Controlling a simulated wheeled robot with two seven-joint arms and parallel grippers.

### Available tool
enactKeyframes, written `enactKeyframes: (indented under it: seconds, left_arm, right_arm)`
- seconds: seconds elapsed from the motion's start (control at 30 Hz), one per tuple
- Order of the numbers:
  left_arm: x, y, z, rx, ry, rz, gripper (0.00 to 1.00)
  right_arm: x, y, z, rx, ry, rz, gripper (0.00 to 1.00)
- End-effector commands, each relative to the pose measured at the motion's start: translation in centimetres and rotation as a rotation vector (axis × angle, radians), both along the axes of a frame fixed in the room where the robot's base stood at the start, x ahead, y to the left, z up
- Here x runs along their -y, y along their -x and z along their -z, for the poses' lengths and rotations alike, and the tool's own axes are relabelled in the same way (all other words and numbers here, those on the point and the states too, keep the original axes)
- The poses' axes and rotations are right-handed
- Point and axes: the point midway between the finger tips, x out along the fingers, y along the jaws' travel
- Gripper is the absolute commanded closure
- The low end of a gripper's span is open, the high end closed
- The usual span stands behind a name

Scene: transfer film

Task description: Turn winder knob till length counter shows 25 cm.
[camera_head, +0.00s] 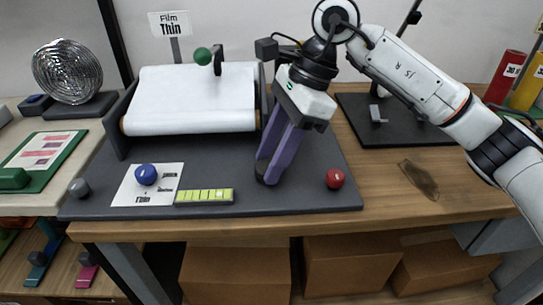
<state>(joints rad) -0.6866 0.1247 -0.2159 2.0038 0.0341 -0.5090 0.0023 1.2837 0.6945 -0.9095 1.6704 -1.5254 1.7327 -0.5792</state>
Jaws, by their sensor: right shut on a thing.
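The film winder is a dark board (310,195) with a white roll (190,98) between dark side plates. A bar with a yellow-green segmented strip (204,196) lies at its front edge; I cannot read a length on it. My right gripper (266,175) points down beside the right end of the roll, with purple fingers shut. What it grips is hidden by the fingers, so I cannot tell whether it is the winder knob. A blue knob (146,174) stands on a white "Thin" label, and a red knob (333,179) stands at right. My left gripper is not in view.
A green ball (203,56) is on top of the roll's back. A "Film Thin" sign (170,23) stands behind. A silver coil (68,71) and green-framed card (44,155) are at left. A black stand (410,128) and red cylinder (504,77) are at right.

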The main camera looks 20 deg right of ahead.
Motion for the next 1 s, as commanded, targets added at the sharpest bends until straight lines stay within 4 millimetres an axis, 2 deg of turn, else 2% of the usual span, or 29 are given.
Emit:
enactKeyframes:
  seconds: [0.4,0.9,0.93,1.0]
  left_arm:
    - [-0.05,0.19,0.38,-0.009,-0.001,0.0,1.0]
    - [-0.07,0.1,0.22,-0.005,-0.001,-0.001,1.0]
    - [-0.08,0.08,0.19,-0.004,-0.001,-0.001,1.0]
    - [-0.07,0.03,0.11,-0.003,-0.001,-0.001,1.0]
  right_arm:
    - [0.05,-0.13,-0.06,0.001,0.002,-0.17,0.86]
    - [0.08,-0.17,-0.02,0.003,0.004,-0.186,0.86]
    - [0.08,-0.17,-0.01,0.003,0.004,-0.186,0.62]
    - [0.07,-0.16,-0.02,0.003,0.003,-0.186,0.5]
